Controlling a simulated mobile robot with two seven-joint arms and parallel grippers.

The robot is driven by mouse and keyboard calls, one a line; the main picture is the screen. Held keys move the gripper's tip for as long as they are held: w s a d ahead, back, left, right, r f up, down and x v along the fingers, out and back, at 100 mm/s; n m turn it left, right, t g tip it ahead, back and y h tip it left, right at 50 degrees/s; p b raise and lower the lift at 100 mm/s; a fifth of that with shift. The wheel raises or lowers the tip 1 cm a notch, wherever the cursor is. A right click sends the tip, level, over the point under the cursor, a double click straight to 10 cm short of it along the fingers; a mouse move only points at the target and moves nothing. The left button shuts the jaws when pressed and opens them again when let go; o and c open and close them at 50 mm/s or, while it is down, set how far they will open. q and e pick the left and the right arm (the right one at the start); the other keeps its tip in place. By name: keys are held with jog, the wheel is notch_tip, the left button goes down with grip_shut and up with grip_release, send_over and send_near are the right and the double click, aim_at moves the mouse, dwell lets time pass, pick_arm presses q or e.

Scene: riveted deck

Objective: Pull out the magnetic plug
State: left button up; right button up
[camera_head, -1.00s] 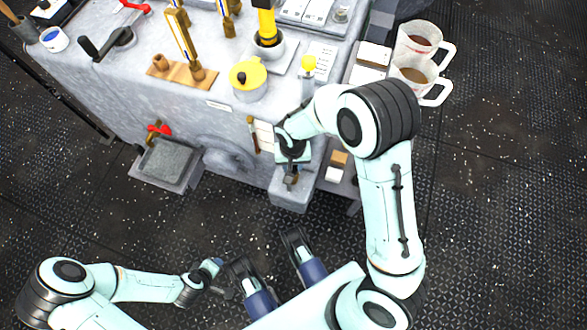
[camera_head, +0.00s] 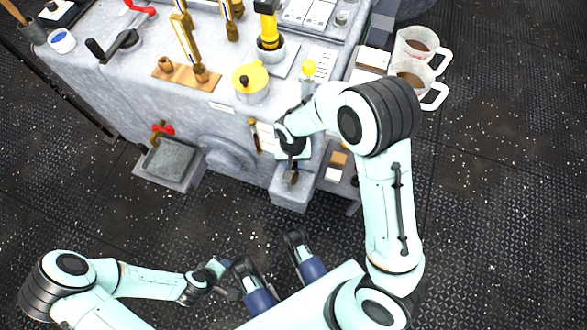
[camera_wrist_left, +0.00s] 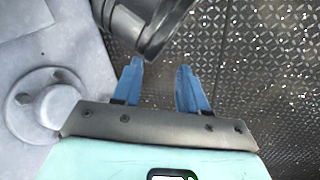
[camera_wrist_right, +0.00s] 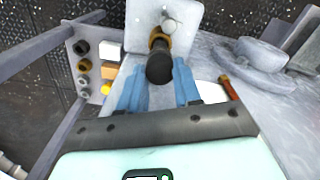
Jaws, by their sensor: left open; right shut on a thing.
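The magnetic plug appears to be the black knob with a brass collar (camera_wrist_right: 160,62) in the right wrist view. It stands out from a pale grey block (camera_wrist_right: 142,18). My right gripper (camera_wrist_right: 160,80) is shut on the plug, with its blue fingers on either side. In the head view my right gripper (camera_head: 291,172) is over the grey block (camera_head: 291,196) at the machine's front, and the wrist hides most of the plug. My left gripper (camera_wrist_left: 160,72) is open and empty, low over the floor and away from the plug. It shows small in the head view (camera_head: 222,272).
The machine's top holds a yellow-lidded pot (camera_head: 251,84), a black crank (camera_head: 112,46) and brass fittings. Two mugs (camera_head: 416,45) stand at its right. A grey tray (camera_head: 171,158) with a red-handled valve sticks out at the front left. Dark patterned floor is free around it.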

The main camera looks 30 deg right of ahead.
pick_arm(q)
jog(key=shift+g+h, duration=0.3)
jog(key=shift+g, duration=0.3)
jog(key=shift+s+d+r+p, duration=0.3)
jog(key=shift+s+r+p, duration=0.15)
jog(key=shift+s, duration=0.2)
jog(key=shift+s+d+r+p, duration=0.3)
jog(key=shift+s+r, duration=0.2)
jog(key=shift+s, duration=0.1)
jog(key=shift+s+d+r+p, duration=0.3)
jog(key=shift+s+r+p, duration=0.15)
jog(key=shift+s, duration=0.2)
pick_arm(e)
jog(key=shift+r, duration=1.55)
pick_arm(q)
jog(key=shift+r, duration=0.1)
